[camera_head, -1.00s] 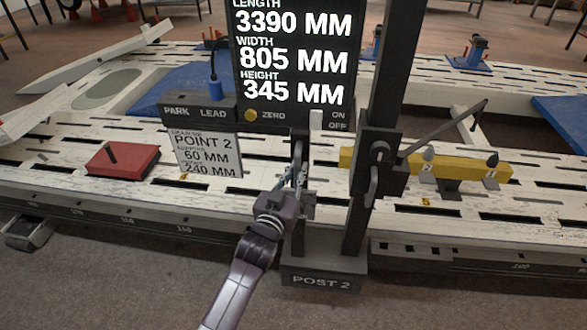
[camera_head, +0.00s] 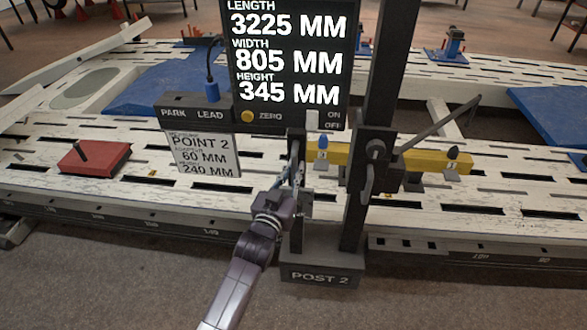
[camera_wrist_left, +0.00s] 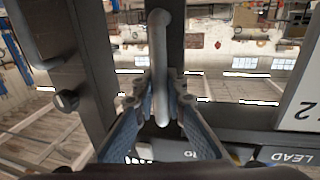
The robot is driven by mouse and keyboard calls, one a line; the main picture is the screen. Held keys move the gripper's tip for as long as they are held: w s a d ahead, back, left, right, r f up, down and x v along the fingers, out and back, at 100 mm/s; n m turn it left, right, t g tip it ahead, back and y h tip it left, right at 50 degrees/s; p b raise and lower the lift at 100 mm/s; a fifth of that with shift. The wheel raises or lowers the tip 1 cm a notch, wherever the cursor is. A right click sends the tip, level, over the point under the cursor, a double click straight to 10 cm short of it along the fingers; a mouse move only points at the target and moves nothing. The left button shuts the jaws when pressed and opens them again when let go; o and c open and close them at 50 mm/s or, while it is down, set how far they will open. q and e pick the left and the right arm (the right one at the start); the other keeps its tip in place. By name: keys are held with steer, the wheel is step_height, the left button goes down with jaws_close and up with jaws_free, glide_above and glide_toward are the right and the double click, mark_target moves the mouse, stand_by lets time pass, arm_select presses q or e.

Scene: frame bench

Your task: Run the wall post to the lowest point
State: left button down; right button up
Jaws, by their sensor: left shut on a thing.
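The wall post (camera_head: 385,70) is a dark upright beside the bench, on a base marked POST 2 (camera_head: 320,276). Its screen (camera_head: 290,60) reads length 3225 mm, width 805 mm, height 345 mm. A thin pointer arm (camera_head: 437,124) slants up to the right from the post's carriage (camera_head: 376,150). My left gripper (camera_head: 296,190) is shut on a grey upright handle (camera_head: 295,155) on the post. The wrist view shows the handle (camera_wrist_left: 160,50) between the two fingers (camera_wrist_left: 160,110). My right gripper is not in view.
A white slotted bench (camera_head: 60,195) runs behind the post. A yellow beam (camera_head: 425,162) with small caps lies behind the carriage. A card (camera_head: 205,155) reading POINT 2, 60 mm, 240 mm hangs below the PARK LEAD box. A red block (camera_head: 93,157) sits at left. The floor in front is clear.

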arm_select(q)
steer(key=shift+a, duration=0.2)
stand_by(0.3)
steer(key=c, duration=2)
jaws_free()
steer(key=shift+o, duration=0.2)
steer(key=v, duration=1.2)
steer(key=shift+f, duration=0.1)
